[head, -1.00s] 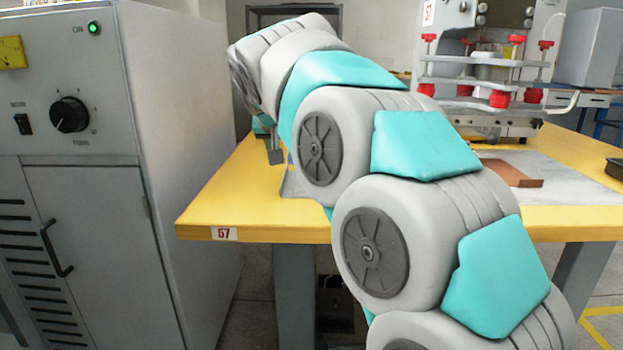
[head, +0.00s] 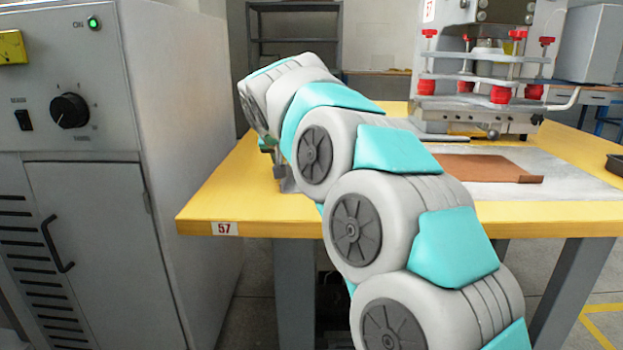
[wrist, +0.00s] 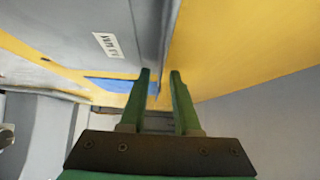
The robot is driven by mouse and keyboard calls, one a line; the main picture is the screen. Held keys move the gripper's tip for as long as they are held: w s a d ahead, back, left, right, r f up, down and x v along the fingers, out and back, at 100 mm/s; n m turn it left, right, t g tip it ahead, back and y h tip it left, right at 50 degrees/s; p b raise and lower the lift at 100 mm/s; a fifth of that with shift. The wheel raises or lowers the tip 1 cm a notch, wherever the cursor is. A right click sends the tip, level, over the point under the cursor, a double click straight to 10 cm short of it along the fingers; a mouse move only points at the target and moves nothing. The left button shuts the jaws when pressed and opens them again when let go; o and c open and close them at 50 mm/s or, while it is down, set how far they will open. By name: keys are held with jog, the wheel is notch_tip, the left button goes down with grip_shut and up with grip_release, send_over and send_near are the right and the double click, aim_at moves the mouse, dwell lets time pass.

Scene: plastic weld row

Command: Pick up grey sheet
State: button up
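The grey sheet (wrist: 65,35) fills the upper left of the wrist view, with a white label on it. Its edge has a narrow strip (wrist: 165,30) that looks raised and runs down toward the gap between my fingers. In the head view only a small grey part (head: 289,184) shows beside my arm on the table. My gripper (wrist: 162,74) is open, its two green fingers apart on either side of the strip's lower end. I cannot tell whether either finger touches it. In the head view the gripper is mostly hidden by my arm.
The sheet is on a yellow table (head: 230,205). A blue patch (wrist: 112,85) lies by the sheet's edge. A brown sheet (head: 490,167) lies on a pale mat (head: 575,185) before a press (head: 480,75). A grey cabinet (head: 90,190) stands close on the left.

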grip_shut()
dwell(1.1)
